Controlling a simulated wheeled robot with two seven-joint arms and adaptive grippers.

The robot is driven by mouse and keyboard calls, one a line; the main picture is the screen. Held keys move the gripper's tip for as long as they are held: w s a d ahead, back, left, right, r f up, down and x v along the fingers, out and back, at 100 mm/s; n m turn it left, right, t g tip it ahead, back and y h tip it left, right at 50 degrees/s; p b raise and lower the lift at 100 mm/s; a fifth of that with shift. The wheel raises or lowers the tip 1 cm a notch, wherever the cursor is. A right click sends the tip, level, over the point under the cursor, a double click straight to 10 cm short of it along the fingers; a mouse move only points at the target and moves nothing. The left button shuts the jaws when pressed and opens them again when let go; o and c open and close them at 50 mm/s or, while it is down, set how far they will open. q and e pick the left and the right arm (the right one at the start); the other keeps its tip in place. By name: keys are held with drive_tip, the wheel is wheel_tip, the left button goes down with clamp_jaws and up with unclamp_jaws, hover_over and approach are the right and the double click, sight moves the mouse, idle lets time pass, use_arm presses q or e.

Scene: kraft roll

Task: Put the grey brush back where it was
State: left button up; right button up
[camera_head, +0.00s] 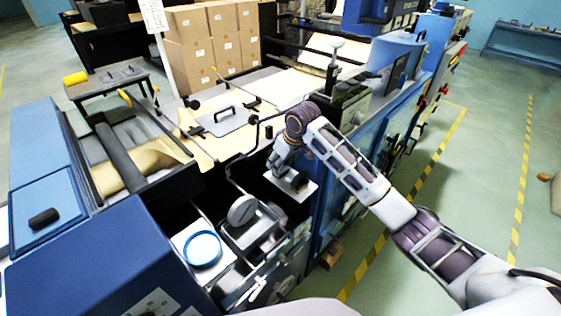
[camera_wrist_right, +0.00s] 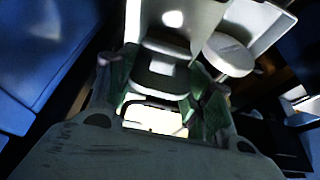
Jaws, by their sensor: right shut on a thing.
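My right gripper (camera_head: 287,166) reaches in from the right and points down over the dark gap beside the blue machine. In the right wrist view its fingers (camera_wrist_right: 160,88) are shut on a dark grey block, which I take to be the grey brush (camera_wrist_right: 158,82). In the head view the gripper and wrist mostly hide the brush. My left gripper is not in view.
A round grey disc (camera_head: 242,210) and a blue-rimmed dish (camera_head: 202,249) stand left of the gripper. A flat plate with a handle (camera_head: 222,121) lies on the brown paper behind. A dark object (camera_head: 43,218) lies on the blue cabinet at left. Cardboard boxes (camera_head: 210,45) stand behind.

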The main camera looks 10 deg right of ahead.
drive_tip(key=shift+f, duration=0.1)
drive_tip(key=o, duration=1)
drive_tip(key=b+v, duration=0.2)
drive_tip(key=v, duration=1)
drive_tip(key=shift+a, duration=0.1)
